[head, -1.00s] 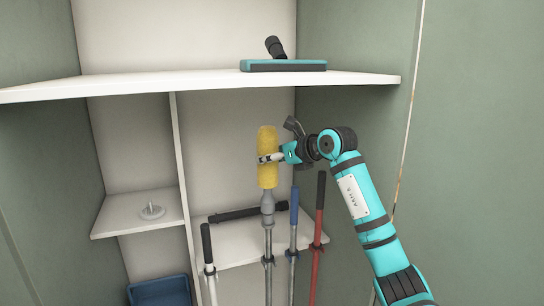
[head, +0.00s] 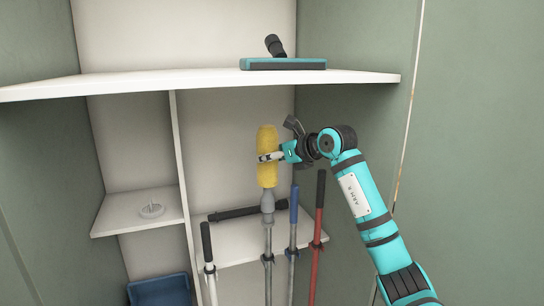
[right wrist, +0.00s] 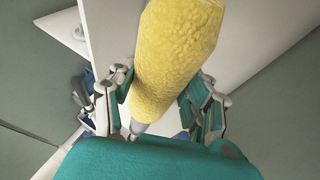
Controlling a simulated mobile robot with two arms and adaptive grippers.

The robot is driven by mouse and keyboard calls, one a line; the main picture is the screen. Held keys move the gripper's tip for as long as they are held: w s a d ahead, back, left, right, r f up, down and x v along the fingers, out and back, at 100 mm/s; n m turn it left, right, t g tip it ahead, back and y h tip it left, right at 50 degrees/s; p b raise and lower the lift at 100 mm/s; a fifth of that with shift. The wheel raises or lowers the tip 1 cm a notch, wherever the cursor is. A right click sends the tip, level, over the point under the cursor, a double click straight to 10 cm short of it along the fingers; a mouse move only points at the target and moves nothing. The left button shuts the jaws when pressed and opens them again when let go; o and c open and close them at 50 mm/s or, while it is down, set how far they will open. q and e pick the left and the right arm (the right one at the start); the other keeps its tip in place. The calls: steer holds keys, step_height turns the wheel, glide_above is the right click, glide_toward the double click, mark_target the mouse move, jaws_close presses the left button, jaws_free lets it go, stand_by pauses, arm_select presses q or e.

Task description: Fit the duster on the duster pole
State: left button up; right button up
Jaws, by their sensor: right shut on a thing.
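The yellow duster (head: 267,142) stands upright in the head view, directly above the grey duster pole (head: 268,235). Its lower end meets the grey top of the pole, with no gap that I can see; whether it is fully seated I cannot tell. My right gripper (head: 268,157) is shut around the middle of the duster from the right. In the right wrist view the duster (right wrist: 175,60) lies between the two fingers of my right gripper (right wrist: 160,100). My left gripper is not in view.
A shelf (head: 210,80) above carries a teal floor head (head: 284,65). A small grey part (head: 152,211) lies on a left shelf, over a blue bin (head: 158,290).

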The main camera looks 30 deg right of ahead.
mark_target(274, 169)
steer(key=shift+f+b, duration=1.4)
steer(key=shift+f, duration=0.6)
stand_by(2.2)
steer(key=o, duration=1.7)
steer(key=b+v, duration=0.2)
steer(key=v, duration=0.5)
steer(key=shift+f, duration=0.15)
